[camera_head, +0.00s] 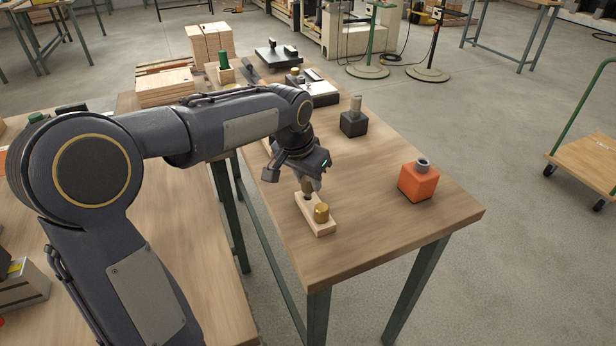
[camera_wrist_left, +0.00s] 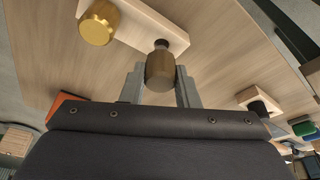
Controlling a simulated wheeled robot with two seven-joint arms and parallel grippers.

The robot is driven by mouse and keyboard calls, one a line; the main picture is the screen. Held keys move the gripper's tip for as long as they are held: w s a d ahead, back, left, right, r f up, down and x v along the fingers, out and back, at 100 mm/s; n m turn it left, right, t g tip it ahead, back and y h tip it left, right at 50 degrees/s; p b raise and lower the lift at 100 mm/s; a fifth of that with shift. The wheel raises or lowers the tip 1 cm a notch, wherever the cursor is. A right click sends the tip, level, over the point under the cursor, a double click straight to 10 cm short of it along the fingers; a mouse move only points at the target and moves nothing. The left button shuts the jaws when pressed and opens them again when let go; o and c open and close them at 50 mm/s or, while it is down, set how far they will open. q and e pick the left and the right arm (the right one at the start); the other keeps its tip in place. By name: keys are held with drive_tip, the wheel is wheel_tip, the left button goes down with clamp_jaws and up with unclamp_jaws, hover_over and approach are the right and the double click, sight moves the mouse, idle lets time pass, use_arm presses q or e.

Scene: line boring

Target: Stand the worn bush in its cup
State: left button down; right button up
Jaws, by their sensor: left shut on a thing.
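My left gripper (camera_head: 309,184) is shut on a dull brown bush, the worn bush (camera_head: 307,188), at the far end of a light wooden block (camera_head: 316,219). In the left wrist view the worn bush (camera_wrist_left: 160,68) is between the two fingers (camera_wrist_left: 159,88), its far end against or just over the wooden block (camera_wrist_left: 150,24). I cannot tell whether it is seated in a cup there. A bright gold bush (camera_head: 321,212) stands at the block's near end; it also shows in the left wrist view (camera_wrist_left: 99,23). My right gripper is not in view.
An orange block (camera_head: 418,184) with a grey ring on top stands to the right. A black block (camera_head: 354,124) with an upright cylinder stands farther back. Wooden boxes (camera_head: 209,41) and tools crowd the far end. The bench (camera_head: 385,225) near its front right is clear.

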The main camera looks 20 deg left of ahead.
use_arm(q)
drive_tip(key=shift+f+b, duration=0.75)
drive_tip(key=shift+f, duration=0.5)
drive_tip(key=c, duration=1)
unclamp_jaws()
drive_tip(key=shift+c, duration=0.2)
drive_tip(key=shift+r, duration=0.1)
drive_tip(key=shift+p+v, duration=3.05)
drive_tip(key=shift+v, duration=0.95)
